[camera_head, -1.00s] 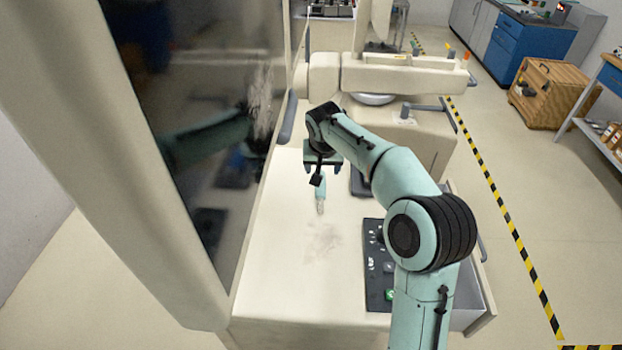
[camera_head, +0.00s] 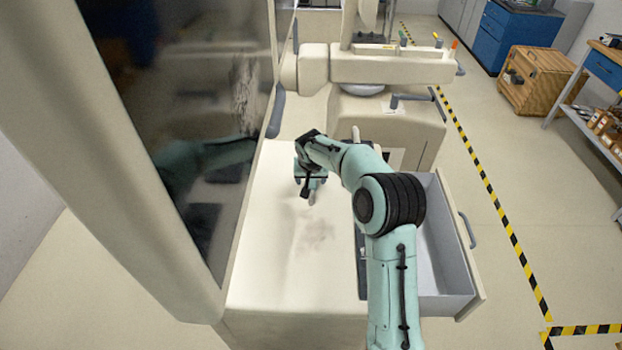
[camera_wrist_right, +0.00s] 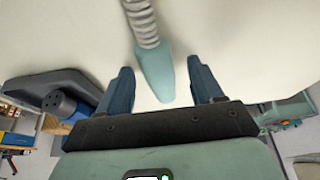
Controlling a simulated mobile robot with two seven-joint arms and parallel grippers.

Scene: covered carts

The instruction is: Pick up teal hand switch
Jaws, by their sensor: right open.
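The teal hand switch (camera_wrist_right: 155,74) shows in the right wrist view with a ribbed grey cable end above it. It lies on the pale cart top (camera_head: 268,262). My right gripper (camera_wrist_right: 162,80) is open, with one finger on each side of the switch and a gap showing on both sides. In the head view my right gripper (camera_head: 311,190) is low over the cart top and mostly hides the switch. My left gripper is out of view.
A dark glossy panel (camera_head: 185,90) rises left of the cart top. An open grey drawer (camera_head: 440,235) juts out at the right. A pale machine arm (camera_head: 390,66) stands behind. The front of the cart top is clear.

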